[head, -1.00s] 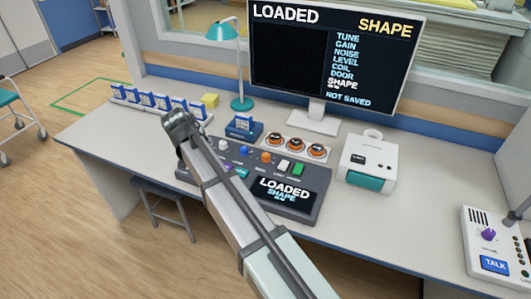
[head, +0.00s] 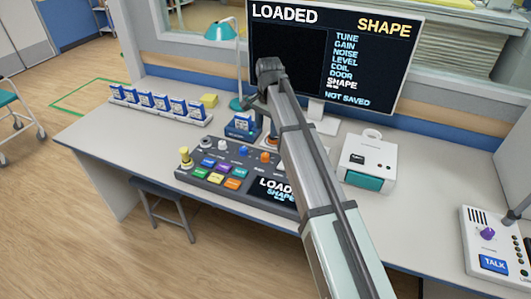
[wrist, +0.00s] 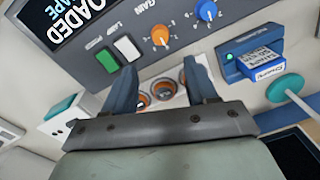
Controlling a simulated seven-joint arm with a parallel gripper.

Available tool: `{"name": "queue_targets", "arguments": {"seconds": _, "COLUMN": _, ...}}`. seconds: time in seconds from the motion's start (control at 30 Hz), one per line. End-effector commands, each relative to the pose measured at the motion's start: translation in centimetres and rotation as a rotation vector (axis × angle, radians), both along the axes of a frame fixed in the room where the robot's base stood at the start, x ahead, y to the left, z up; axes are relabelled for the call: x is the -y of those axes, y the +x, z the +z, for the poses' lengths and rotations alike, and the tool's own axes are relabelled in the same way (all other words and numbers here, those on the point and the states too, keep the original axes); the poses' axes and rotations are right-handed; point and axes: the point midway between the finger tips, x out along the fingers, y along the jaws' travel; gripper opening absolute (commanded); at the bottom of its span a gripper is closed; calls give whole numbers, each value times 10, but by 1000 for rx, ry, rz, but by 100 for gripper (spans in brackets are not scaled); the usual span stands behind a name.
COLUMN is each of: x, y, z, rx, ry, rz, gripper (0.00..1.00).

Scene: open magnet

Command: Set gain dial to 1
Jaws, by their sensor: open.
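The gain dial (wrist: 160,34) is an orange knob on the dark console, beside the printed word GAIN in the wrist view. Small marks ring it, but I cannot read its setting. In the head view the orange knob (head: 265,156) is close beside my arm. My gripper (wrist: 164,75) is open and empty. Its two fingers are apart, short of the dial in the picture, with orange-rimmed round parts (wrist: 162,89) showing between them. In the head view my arm hides most of the gripper.
A blue knob (wrist: 207,11), a white button (wrist: 126,48) and a green button (wrist: 105,60) flank the dial. A blue block in a holder (wrist: 258,60) and the teal lamp (head: 238,65) stand close by. The monitor (head: 390,60) is behind; a white box (head: 368,160) stands right.

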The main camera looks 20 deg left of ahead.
Motion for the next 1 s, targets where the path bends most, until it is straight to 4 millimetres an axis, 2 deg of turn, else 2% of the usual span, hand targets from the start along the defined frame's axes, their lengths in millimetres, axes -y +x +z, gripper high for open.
{"name": "queue_targets", "arguments": {"seconds": 0.6, "x": -4, "y": 0, "z": -101, "rx": 1, "ry": 0, "rz": 3, "gripper": 57}}
{"name": "queue_targets", "arguments": {"seconds": 0.8, "x": -5, "y": 1, "z": -119, "rx": 2, "ry": 0, "rz": 3, "gripper": 57}}
{"name": "queue_targets", "arguments": {"seconds": 1.0, "x": -5, "y": 1, "z": -126, "rx": 2, "ry": 0, "rz": 3, "gripper": 57}}
